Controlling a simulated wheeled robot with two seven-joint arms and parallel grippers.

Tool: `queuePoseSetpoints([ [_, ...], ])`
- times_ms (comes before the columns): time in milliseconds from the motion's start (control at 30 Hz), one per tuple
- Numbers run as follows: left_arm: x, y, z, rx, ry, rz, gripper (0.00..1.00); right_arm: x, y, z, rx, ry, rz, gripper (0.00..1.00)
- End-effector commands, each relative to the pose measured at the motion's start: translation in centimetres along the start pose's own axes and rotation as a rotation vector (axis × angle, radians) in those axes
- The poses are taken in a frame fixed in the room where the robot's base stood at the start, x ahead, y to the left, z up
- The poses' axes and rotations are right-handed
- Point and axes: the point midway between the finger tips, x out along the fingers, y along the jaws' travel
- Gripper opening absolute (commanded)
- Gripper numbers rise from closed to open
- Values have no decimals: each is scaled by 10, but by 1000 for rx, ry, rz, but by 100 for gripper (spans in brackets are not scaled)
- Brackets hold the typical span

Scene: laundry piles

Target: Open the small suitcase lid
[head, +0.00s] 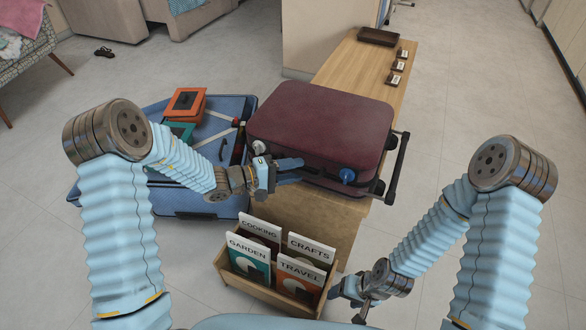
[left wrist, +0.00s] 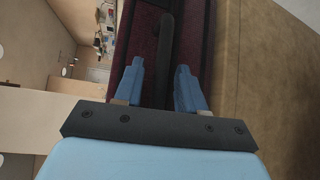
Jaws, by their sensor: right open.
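A maroon suitcase (head: 320,120) lies flat and closed on a wooden bench. A black handle frame (head: 397,165) sticks out at its right end, and a round blue piece (head: 347,175) shows on its near side. My left gripper (head: 292,170) is at the suitcase's near side. In the left wrist view its two blue fingers (left wrist: 158,88) stand apart, with a dark bar (left wrist: 164,45) of the suitcase between them; I cannot tell whether they touch it. My right gripper (head: 358,305) is open and empty, low at the front, away from the suitcase.
The wooden bench (head: 345,65) carries a brown tray (head: 378,37) and small dark blocks at its far end. An open blue suitcase (head: 205,205) with an orange-covered item (head: 186,103) lies left. A magazine rack (head: 262,292) stands in front. The floor on the right is clear.

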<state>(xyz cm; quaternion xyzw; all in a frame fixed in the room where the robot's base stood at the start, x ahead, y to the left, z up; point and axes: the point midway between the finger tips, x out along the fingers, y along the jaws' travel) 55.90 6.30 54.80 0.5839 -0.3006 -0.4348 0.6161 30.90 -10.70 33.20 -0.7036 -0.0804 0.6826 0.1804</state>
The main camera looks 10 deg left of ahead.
Motion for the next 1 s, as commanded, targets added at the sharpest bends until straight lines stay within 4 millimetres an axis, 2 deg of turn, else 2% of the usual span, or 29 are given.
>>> queuePoseSetpoints([
  [267, 2, 0, 0, 0, 0, 0, 40, 0, 0, 0, 0, 0, 0, 66],
  [533, 2, 0, 0, 0, 0, -1, 0, 0, 0, 0, 0, 0, 0, 66],
  [867, 1, 0, 0, 0, 0, -1, 0, 0, 0, 0, 0, 0, 0, 66],
  [1000, 1, 10, 1, 2, 0, -1, 0, -1, 0, 0, 0, 0, 0, 66],
])
